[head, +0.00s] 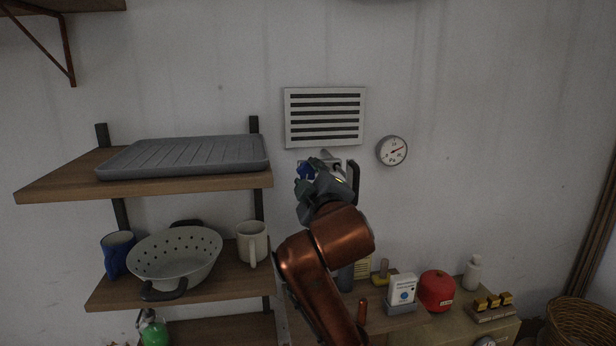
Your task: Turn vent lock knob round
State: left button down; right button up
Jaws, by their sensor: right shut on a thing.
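The vent (324,145) is a pale slatted grille on the wall. My right gripper (326,166) is up against the wall just below it, at the end of my copper-coloured arm. It is shut on the vent lock knob, which is mostly hidden by the fingers and wrist. A small blue part (304,170) shows at the gripper's left side, and I cannot tell whether it belongs to the knob. The knob's turn angle cannot be seen. My left gripper is not in view.
A round gauge (392,151) hangs right of the vent. On the left, shelves hold a grey tray (184,157), a colander (175,258), a blue mug (115,254) and a cream mug (252,243). Below right are a red canister (436,291), a white box (403,289) and a basket (580,322).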

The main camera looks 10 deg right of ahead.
jog(key=shift+f+m, duration=0.1)
jog(key=shift+m, duration=0.2)
jog(key=m+b, duration=0.1)
jog(key=m, duration=0.3)
jog(key=shift+a+b, duration=0.1)
jog(key=shift+b, duration=0.3)
jog(key=m+b, duration=0.1)
jog(key=m, duration=0.2)
jog(key=shift+m, duration=0.3)
jog(key=m, duration=0.3)
jog(key=shift+m+b, duration=0.3)
jog(key=shift+b, duration=0.05)
jog(key=shift+m, duration=1.9)
jog(key=o, duration=1.1)
jog(key=shift+o, duration=0.2)
